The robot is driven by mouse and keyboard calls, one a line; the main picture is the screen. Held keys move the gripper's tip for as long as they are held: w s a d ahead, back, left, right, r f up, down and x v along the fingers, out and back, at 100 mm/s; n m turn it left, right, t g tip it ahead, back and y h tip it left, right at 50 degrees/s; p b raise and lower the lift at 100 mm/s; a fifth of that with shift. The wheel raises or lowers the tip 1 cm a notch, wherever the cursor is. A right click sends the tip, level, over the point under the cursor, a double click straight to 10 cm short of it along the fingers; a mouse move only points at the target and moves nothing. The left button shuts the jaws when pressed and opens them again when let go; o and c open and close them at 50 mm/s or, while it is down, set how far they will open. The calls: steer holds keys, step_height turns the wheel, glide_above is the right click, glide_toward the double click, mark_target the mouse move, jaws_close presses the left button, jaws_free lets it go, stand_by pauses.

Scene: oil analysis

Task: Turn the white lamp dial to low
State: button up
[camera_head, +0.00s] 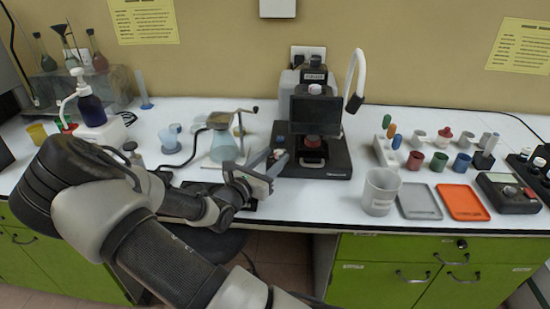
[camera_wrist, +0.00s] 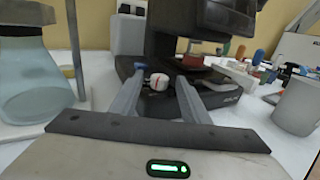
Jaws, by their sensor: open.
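The white lamp dial (camera_wrist: 158,82) is a small white knob with a red mark, low on the left side of a black instrument (camera_head: 322,142). In the wrist view it shows between the two fingers of my gripper (camera_wrist: 160,92). The fingers are apart, one on each side of the dial in the picture; I cannot tell whether either touches it. In the head view my gripper (camera_head: 266,163) is at the left front of the instrument base, pointing at it, and the dial is hard to make out there.
A glass flask (camera_head: 224,146) on a stand is close left of my gripper. A white curved lamp arm (camera_head: 356,76) rises at the instrument's right. A white beaker (camera_head: 380,192), a grey tray (camera_head: 419,202) and an orange tray (camera_head: 462,203) lie further right.

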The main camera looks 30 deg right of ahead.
steer(key=shift+w+d, duration=0.3)
steer(key=shift+d, duration=0.35)
steer(key=c, duration=1.1)
steer(key=shift+o, duration=0.2)
